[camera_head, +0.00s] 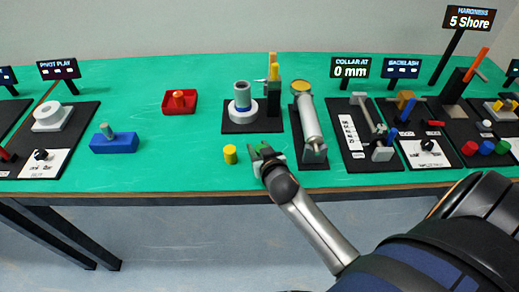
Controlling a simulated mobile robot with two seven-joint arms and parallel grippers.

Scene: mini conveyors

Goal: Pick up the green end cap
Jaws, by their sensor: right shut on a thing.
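My right gripper (262,154) reaches in from the lower right to the front part of the green table and is shut on a small green thing (265,148), which looks like the green end cap. The fingers and wrist hide most of it, and I cannot tell whether it touches the table. My left gripper is not in view.
A yellow cylinder (230,154) stands just left of my right gripper. A silver cylinder on a dark stand (311,128) is close on the right. A blue block (114,143) and a red tray (168,106) lie further left, with bare green table between.

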